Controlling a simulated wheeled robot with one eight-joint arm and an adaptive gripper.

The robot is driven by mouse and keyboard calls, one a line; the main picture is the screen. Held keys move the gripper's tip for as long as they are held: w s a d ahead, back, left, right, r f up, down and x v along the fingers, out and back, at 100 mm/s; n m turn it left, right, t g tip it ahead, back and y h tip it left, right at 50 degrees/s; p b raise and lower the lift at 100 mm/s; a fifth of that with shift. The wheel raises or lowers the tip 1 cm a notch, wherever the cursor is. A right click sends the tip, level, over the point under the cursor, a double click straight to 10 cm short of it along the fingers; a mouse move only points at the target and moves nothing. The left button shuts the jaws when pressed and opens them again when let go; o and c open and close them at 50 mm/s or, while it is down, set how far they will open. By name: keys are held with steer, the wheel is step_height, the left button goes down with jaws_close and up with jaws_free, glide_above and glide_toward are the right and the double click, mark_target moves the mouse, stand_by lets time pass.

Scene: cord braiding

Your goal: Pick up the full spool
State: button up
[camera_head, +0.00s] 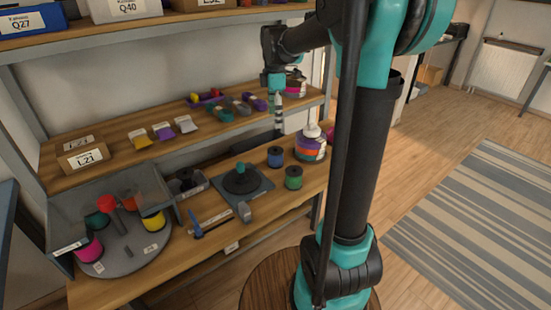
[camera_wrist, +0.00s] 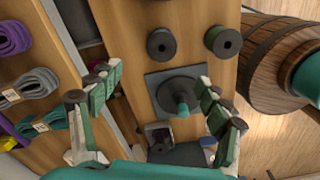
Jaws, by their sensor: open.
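A blue spool (camera_head: 275,156) and a green spool (camera_head: 293,177) stand upright on the lower wooden bench. In the wrist view they are the dark-topped spool (camera_wrist: 161,44) and the spool to its right (camera_wrist: 222,40). I cannot tell which one is meant by the full spool. My gripper (camera_head: 278,108) hangs above the bench near the upper shelf's front edge. In the wrist view its fingers (camera_wrist: 158,90) are spread wide with nothing between them, over the braiding disk (camera_wrist: 181,90) with a teal knob. Both spools lie beyond the fingertips.
A round tray (camera_head: 125,255) with magenta, teal, red and yellow spools stands at the bench's left. A stack of coloured rolls (camera_head: 311,149) stands at the right end. The upper shelf (camera_head: 120,150) holds cord bundles and a box. A barrel (camera_wrist: 280,65) stands beside the bench.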

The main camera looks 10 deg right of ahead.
steer(key=n, duration=0.3)
glide_toward(276, 155)
steer(key=w+f, duration=0.4)
steer(key=f, duration=0.2)
steer(key=shift+s+d+f, duration=0.1)
steer(key=shift+s+f, duration=0.05)
steer(key=shift+f, duration=0.9)
steer(key=shift+s+d+f, duration=0.1)
steer(key=shift+s+f, duration=0.1)
steer(key=shift+f, duration=0.9)
steer(key=shift+s+d+f, duration=0.1)
steer(key=shift+s+f, duration=0.05)
steer(key=shift+f, duration=0.9)
steer(key=shift+c, duration=0.3)
steer(key=c, duration=1.2)
